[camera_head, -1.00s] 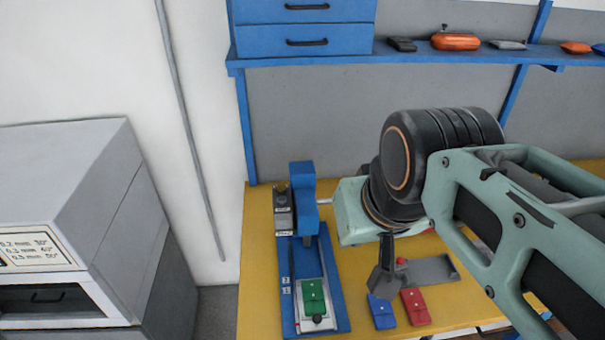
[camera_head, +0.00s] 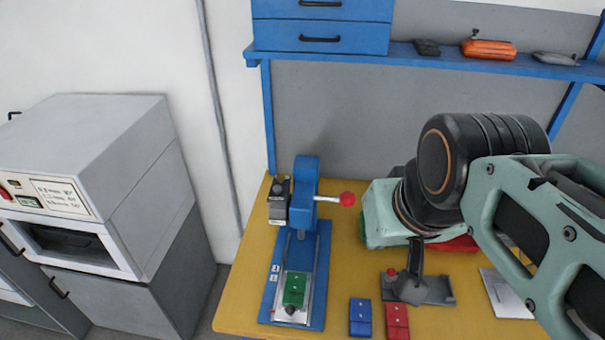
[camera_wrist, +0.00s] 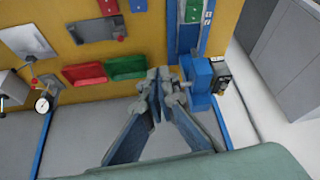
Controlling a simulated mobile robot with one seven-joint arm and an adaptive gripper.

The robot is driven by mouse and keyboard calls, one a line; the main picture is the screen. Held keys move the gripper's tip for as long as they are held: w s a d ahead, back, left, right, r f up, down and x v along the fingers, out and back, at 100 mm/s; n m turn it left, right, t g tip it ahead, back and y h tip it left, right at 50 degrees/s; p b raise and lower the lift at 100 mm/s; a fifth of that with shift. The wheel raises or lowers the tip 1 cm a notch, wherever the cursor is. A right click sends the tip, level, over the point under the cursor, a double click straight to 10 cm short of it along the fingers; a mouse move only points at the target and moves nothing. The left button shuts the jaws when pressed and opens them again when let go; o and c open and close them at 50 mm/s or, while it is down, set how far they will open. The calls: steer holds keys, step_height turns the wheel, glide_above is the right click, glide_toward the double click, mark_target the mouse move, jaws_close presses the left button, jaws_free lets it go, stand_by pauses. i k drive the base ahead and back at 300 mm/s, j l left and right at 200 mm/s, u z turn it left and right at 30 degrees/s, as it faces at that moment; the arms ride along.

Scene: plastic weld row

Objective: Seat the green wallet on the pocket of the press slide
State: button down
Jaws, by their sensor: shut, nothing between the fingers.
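The green wallet (camera_head: 293,289) lies flat on the silver press slide (camera_head: 307,299), at the front of the blue press (camera_head: 305,195). It looks lined up with the slide; I cannot tell whether it is fully down in the pocket. It also shows at the top edge of the wrist view (camera_wrist: 192,11). My gripper (camera_head: 410,287) is to the right of the press, apart from the wallet. In the wrist view my gripper (camera_wrist: 160,75) has its fingertips together with nothing between them.
A blue wallet (camera_head: 360,317) and a red wallet (camera_head: 397,321) lie right of the press. A grey fixture (camera_head: 437,291) is near my gripper. Red (camera_wrist: 84,73) and green (camera_wrist: 127,68) trays stand at the table's back. The press lever has a red knob (camera_head: 347,198).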

mark_target(295, 286)
steer(key=l+u, duration=0.1)
steer(key=l, duration=0.3)
steer(key=k+l+u, duration=0.15)
steer(key=l, duration=0.2)
steer(key=k+l, duration=0.1)
steer(key=l, duration=0.25)
steer(key=k+l+z, duration=0.1)
steer(key=l, duration=0.2)
steer(key=i+j+u, duration=0.25)
steer(key=k, duration=0.1)
